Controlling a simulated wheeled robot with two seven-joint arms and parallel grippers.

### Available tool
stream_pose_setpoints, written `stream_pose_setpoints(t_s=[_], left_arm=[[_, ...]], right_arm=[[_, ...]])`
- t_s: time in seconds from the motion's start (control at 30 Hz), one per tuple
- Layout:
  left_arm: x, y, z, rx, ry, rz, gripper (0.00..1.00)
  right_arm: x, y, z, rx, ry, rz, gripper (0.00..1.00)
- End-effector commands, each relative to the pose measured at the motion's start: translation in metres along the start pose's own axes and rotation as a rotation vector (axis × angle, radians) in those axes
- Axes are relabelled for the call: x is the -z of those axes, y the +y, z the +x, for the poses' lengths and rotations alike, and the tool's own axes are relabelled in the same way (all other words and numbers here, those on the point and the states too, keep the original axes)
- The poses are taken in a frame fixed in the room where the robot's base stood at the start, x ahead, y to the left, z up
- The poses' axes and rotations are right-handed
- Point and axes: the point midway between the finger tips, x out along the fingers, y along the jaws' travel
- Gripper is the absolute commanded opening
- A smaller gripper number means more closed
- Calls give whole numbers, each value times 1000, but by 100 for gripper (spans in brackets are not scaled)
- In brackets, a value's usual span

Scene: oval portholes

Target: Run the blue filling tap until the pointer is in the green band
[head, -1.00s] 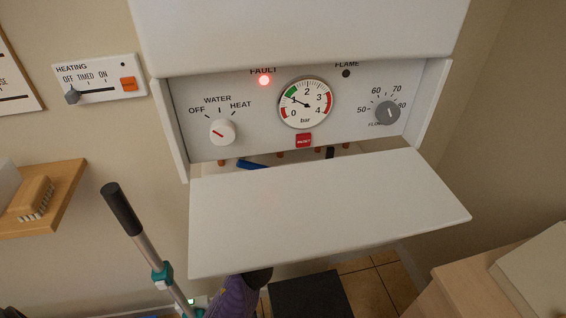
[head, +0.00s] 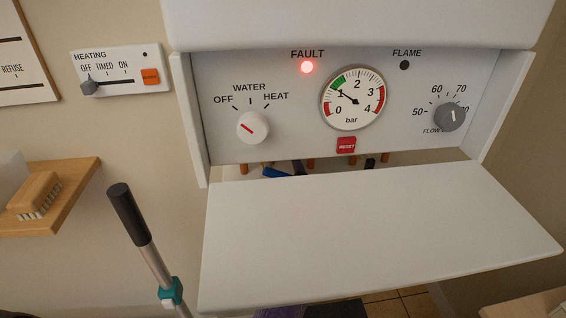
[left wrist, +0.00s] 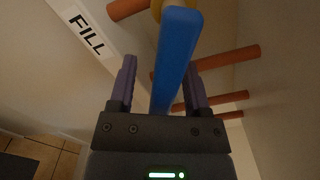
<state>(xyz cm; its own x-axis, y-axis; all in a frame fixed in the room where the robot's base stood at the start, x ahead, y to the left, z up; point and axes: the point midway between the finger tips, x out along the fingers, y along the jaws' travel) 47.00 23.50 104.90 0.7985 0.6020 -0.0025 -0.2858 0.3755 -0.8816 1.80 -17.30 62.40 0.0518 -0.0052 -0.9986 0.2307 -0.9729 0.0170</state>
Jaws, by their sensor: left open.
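The blue tap handle (left wrist: 177,60) runs up the left wrist view beside a FILL label (left wrist: 86,34). In the head view a short piece of it (head: 275,172) shows under the boiler panel. My left gripper (left wrist: 160,62) is open, with its purple fingers on either side of the handle; I cannot tell whether they touch it. In the head view the flap hides most of that gripper. The pressure gauge (head: 353,98) is on the panel. Its pointer (head: 345,94) is near 1, by the lower end of the green band (head: 338,84). My right gripper is out of view.
The lowered white flap (head: 380,235) covers the space in front of the pipes. Copper pipes (left wrist: 222,62) run close to the handle. A red fault lamp (head: 307,67) is lit. A black-handled pole (head: 128,214) stands at the left, near a wooden shelf (head: 75,185).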

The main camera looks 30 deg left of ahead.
Motion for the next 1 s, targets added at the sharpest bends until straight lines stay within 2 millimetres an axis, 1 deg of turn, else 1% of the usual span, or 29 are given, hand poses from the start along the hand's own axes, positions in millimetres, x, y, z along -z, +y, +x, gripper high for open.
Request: stream_pose_setpoints(t_s=[0.33,0.37,0.4,0.47,0.5,0.57,0.6,0.63,1.0], left_arm=[[1,-1,-1,0,-1,1,62],[1,-1,-1,0,-1,1,58],[1,-1,-1,0,-1,1,49],[1,-1,-1,0,-1,1,36],[1,-1,-1,0,-1,1,28],[1,-1,-1,0,-1,1,15],[1,-1,-1,0,-1,1,7],[1,-1,-1,0,-1,1,0],[1,-1,-1,0,0,1,0]], right_arm=[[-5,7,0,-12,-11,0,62],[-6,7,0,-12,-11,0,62],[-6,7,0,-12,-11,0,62],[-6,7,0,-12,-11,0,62],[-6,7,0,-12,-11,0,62],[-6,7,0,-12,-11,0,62],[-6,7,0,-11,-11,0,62],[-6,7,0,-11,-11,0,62],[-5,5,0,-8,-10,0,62]])
